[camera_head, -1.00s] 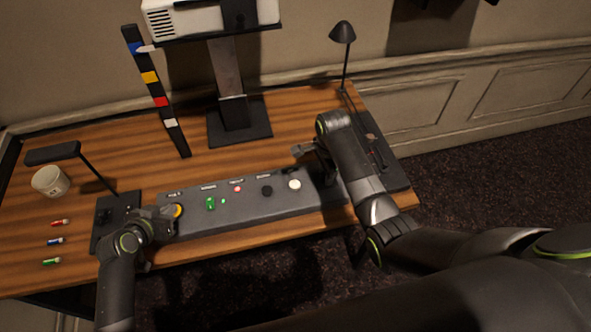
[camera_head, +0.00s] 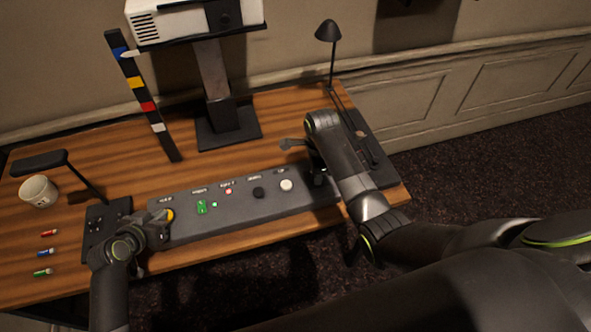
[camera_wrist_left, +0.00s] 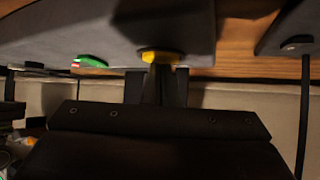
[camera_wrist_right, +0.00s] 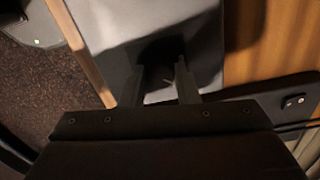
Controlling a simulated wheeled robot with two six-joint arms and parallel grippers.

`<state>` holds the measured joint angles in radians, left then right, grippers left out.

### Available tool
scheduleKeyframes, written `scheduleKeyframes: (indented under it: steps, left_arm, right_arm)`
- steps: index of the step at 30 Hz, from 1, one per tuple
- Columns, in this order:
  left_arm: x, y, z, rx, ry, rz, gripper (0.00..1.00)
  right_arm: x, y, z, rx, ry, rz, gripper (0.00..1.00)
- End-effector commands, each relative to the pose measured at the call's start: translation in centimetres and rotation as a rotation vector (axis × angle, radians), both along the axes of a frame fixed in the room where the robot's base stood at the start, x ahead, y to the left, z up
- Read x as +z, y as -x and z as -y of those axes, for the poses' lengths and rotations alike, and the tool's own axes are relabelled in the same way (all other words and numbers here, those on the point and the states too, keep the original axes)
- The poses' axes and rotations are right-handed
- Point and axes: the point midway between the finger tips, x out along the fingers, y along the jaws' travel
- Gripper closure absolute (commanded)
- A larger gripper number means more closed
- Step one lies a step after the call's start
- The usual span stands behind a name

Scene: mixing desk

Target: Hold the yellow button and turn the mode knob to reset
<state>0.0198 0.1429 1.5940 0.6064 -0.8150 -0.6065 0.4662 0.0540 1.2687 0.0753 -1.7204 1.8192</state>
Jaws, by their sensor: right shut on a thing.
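The yellow button (camera_head: 170,215) is at the left end of the grey control panel (camera_head: 240,220). My left gripper (camera_head: 160,230) is at the button, its fingers together. In the left wrist view the fingertips (camera_wrist_left: 159,72) overlap the yellow button (camera_wrist_left: 165,56) and appear to touch it. My right gripper (camera_head: 318,180) points down at the panel's right end. In the right wrist view its fingers (camera_wrist_right: 162,85) are around a dark knob (camera_wrist_right: 166,52) with a light mark. The knob is mostly hidden by the fingers, so its setting cannot be read.
Between the grippers, the panel carries green controls (camera_head: 202,207), a red button (camera_head: 228,191), a black knob (camera_head: 258,193) and a white button (camera_head: 286,185). A white cup (camera_head: 38,191) and several coloured markers (camera_head: 44,252) are at left. A desk lamp (camera_head: 328,32) stands behind my right arm.

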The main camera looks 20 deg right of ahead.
Motion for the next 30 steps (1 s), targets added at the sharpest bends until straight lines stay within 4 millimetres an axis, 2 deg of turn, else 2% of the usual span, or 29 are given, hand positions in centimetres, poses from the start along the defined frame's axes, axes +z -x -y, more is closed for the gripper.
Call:
scheduleKeyframes:
  steps: [7,17,22,23,24,28,30]
  left_arm:
    - [-0.09,0.05,-0.03,0.000,-0.001,-0.002,1.00]
    - [-0.09,0.05,-0.03,0.000,-0.001,-0.002,1.00]
    - [-0.09,0.05,-0.03,0.000,-0.001,-0.002,1.00]
    - [-0.09,0.05,-0.03,0.000,-0.001,-0.002,1.00]
    - [-0.09,0.05,-0.03,0.000,-0.001,-0.003,1.00]
    - [-0.09,0.05,-0.03,0.000,-0.001,-0.003,1.00]
    - [-0.11,0.05,-0.02,0.000,-0.001,-0.003,1.00]
  right_arm:
    - [0.04,-0.03,0.06,-0.179,0.001,0.001,0.86]
    - [0.04,-0.03,0.07,-0.210,0.002,0.001,0.86]
    - [0.05,-0.04,0.07,-0.312,0.001,0.002,0.86]
    - [0.05,-0.04,0.07,-0.326,0.001,0.002,0.70]
    - [0.05,-0.04,0.07,-0.322,0.002,0.002,0.65]
    - [0.03,-0.03,0.06,-0.320,0.001,0.001,0.48]
    - [0.03,-0.02,0.04,-0.319,0.001,0.001,0.45]
